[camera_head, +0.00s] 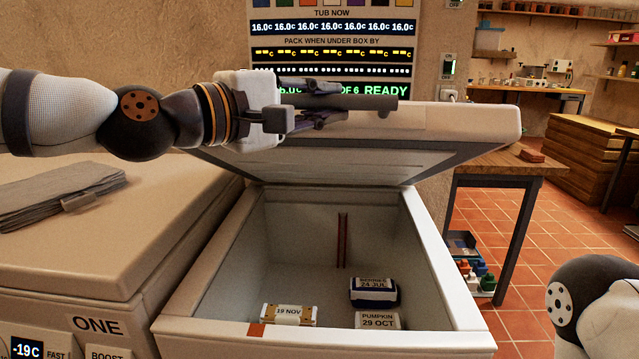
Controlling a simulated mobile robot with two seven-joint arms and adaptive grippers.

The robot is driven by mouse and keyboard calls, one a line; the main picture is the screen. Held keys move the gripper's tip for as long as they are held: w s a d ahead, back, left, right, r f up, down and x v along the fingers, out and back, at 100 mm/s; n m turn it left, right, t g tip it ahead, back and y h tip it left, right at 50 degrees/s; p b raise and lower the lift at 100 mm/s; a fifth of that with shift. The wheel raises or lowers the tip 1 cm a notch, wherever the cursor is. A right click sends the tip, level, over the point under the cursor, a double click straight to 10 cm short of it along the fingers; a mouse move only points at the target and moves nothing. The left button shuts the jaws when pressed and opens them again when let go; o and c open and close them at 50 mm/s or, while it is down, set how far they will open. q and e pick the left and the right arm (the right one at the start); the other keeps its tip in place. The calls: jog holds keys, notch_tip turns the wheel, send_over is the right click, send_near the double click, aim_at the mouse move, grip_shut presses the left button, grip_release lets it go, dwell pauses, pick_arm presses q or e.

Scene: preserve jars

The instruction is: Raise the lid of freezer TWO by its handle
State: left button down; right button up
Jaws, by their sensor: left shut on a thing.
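The open freezer (455,270) stands in the middle, to the right of the one marked ONE; its own label is not in view. Its lid (465,125) is raised at a slant, hinged at the back, and its pale underside shows above the tub. My left gripper (345,104) is at the lid's raised front edge, shut on the dark handle bar (385,105); the fingers hide part of the bar. My right arm shows only at the lower right edge; its gripper is out of view.
Inside the tub lie packs marked 19 NOV (289,312), 24 JUL (373,284) and PUMPKIN 29 OCT (378,320). Freezer ONE (100,270) is shut, with a grey folded cloth (60,195) on top. A display panel (333,45) hangs behind the lid. A wooden table (500,165) stands right.

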pick_arm(q)
jog(key=w+r, duration=0.1)
jog(key=r, duration=0.1)
jog(key=w+r, duration=0.3)
jog(key=r, duration=0.2)
jog(key=shift+w, duration=0.4)
pick_arm(e)
jog(key=shift+s+f, duration=0.4)
jog(key=shift+s, duration=0.05)
pick_arm(q)
jog(key=c, duration=1.5)
grip_release()
jog(key=shift+f, duration=0.1)
jog(key=v, duration=1.2)
